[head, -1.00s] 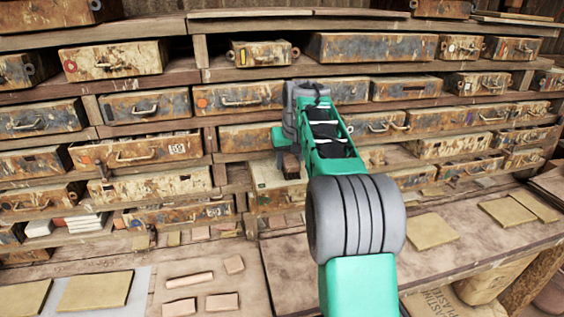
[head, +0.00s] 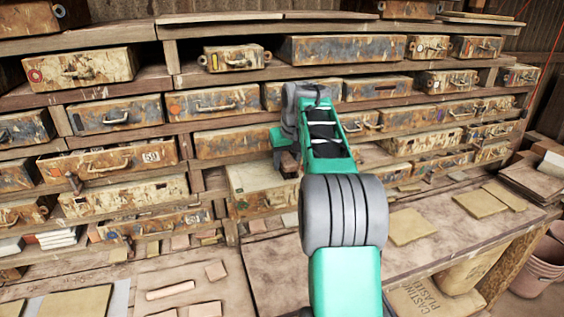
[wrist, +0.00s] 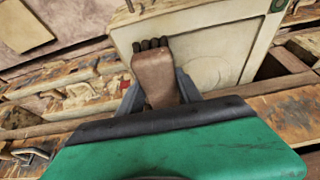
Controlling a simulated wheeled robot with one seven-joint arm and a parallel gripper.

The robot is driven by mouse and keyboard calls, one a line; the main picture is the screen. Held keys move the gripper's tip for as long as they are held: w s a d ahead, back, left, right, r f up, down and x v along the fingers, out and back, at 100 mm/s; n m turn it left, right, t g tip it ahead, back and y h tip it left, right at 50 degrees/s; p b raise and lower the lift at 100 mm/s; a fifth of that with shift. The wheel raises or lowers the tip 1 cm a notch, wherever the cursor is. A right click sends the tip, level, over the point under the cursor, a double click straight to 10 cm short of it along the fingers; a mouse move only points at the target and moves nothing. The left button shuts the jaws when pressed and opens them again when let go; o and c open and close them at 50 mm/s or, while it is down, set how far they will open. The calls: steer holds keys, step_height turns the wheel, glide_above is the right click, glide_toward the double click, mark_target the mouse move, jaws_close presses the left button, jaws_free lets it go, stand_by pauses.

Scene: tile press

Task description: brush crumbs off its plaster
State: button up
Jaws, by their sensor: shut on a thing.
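My gripper (wrist: 158,92) is shut on a brown brush (wrist: 154,76) with short dark bristles at its far end. The bristles show in front of a pale plaster face (wrist: 222,55) with a faint rounded relief, set in an open case (wrist: 122,38). I cannot tell whether they touch it. No crumbs can be made out. In the head view my gripper (head: 285,150) is over the pulled-out case (head: 247,206), near the middle of the shelves. My arm hides part of that case's right side.
Shelves (head: 90,97) packed with rusty cases (head: 112,112) fill the back. A wooden bench (head: 440,245) with tan tiles (head: 412,227) stands at the right. Small clay pieces (head: 170,290) lie at the front left. A pink bucket (head: 535,275) is at the far right.

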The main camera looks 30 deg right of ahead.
mark_target(244, 175)
steer(key=shift+w+a+b, duration=0.15)
steer(key=shift+w+a, duration=0.05)
steer(key=shift+a, duration=0.65)
steer(key=shift+w+a+b, duration=0.15)
steer(key=shift+a, duration=0.65)
steer(key=shift+w+a+f+b, duration=0.1)
steer(key=shift+w+a+b, duration=0.1)
steer(key=shift+a, duration=0.5)
steer(key=shift+w+a+f+b, duration=0.1)
steer(key=shift+a+b, duration=0.1)
steer(key=shift+a, duration=0.45)
steer(key=shift+w+a+r, duration=0.1)
steer(key=shift+w+a, duration=0.1)
steer(key=shift+a, duration=0.9)
steer(key=shift+w+a+r, duration=0.1)
steer(key=shift+w+a, duration=0.1)
steer(key=shift+a, duration=0.9)
steer(key=shift+w+a, duration=0.2)
steer(key=shift+a, duration=0.9)
steer(key=shift+d, duration=0.1)
